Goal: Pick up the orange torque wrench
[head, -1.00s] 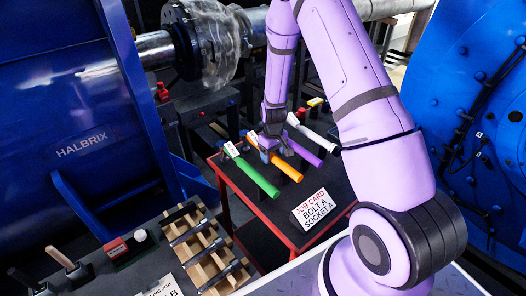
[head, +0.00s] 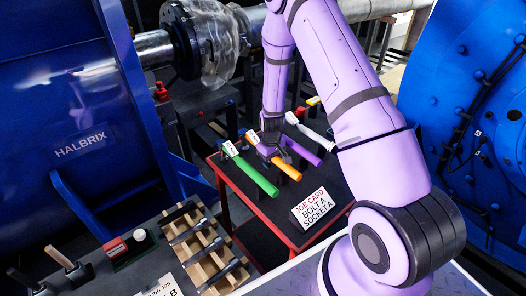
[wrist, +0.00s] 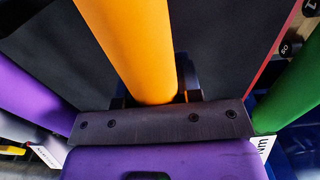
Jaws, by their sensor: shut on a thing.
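The orange torque wrench (head: 287,168) is at the dark top of the red-edged cart, between the green wrench (head: 256,176) and the purple wrench (head: 303,152). My gripper (head: 274,152) is around its handle near the white-tagged head end. In the wrist view the orange handle (wrist: 133,45) runs between the two dark fingers of my gripper (wrist: 153,97), which are shut on it. The wrench's head is mostly hidden behind my gripper. I cannot tell whether the wrench is clear of its supports.
A white wrench (head: 309,130) lies beyond the purple one. A job card (head: 314,208) reading "BOLT A SOCKET A" stands at the cart's front. A wooden rack (head: 205,250) with dark tools is at lower left. Big blue machines (head: 60,110) flank the cart.

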